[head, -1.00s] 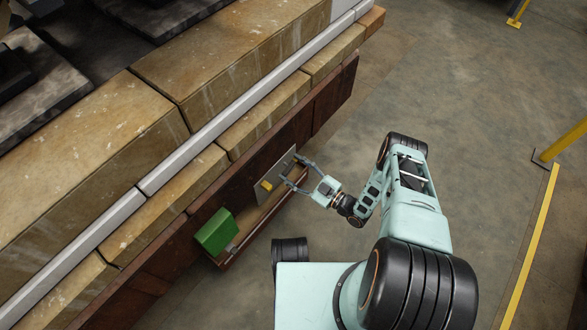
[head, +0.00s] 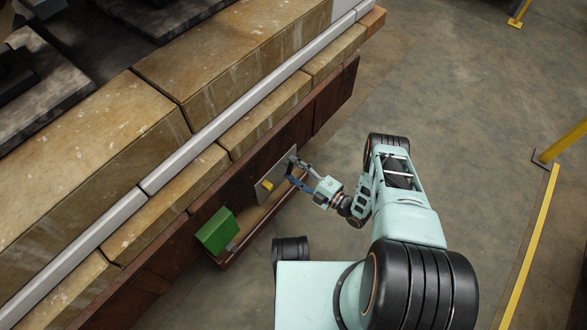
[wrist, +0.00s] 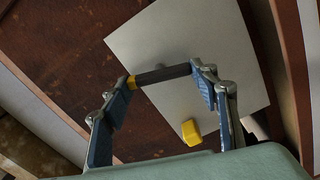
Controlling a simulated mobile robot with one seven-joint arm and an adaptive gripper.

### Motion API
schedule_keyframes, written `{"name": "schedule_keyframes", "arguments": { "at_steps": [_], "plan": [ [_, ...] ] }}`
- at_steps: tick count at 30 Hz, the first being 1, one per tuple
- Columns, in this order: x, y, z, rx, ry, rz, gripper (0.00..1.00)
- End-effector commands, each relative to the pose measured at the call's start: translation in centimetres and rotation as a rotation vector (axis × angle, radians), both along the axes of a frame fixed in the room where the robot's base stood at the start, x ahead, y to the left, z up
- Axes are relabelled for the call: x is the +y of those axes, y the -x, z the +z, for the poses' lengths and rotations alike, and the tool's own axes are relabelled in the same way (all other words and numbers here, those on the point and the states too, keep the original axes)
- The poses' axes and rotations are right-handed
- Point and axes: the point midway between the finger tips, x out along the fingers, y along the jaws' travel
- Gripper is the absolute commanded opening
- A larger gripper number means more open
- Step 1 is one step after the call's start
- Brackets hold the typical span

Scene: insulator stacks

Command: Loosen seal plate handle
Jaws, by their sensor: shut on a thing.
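The seal plate (head: 276,166) is a flat grey plate on the dark brown side face of the stack, and it fills the upper middle of the wrist view (wrist: 205,35). Its handle (wrist: 163,73) is a short dark bar with a yellow end at the left. My gripper (head: 296,171) is at the plate's right side in the head view. In the wrist view my gripper (wrist: 165,78) is shut on the handle, one blue finger at each end of the bar. The handle is too small to make out in the head view.
A yellow block (wrist: 191,131) sits on the plate, below the handle in the wrist view. A green box (head: 217,230) stands at the left end of a narrow brown ledge (head: 262,218). Tan blocks (head: 235,55) lie above. The floor to the right is clear up to a yellow barrier (head: 531,240).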

Motion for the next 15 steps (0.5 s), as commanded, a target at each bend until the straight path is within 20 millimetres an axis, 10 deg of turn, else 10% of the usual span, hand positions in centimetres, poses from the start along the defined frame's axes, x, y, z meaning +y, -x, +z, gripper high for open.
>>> {"name": "schedule_keyframes", "arguments": {
  "at_steps": [15],
  "plan": [
    [0.11, -0.08, -0.05, -0.264, 0.203, 0.000, 0.31]
  ]
}}
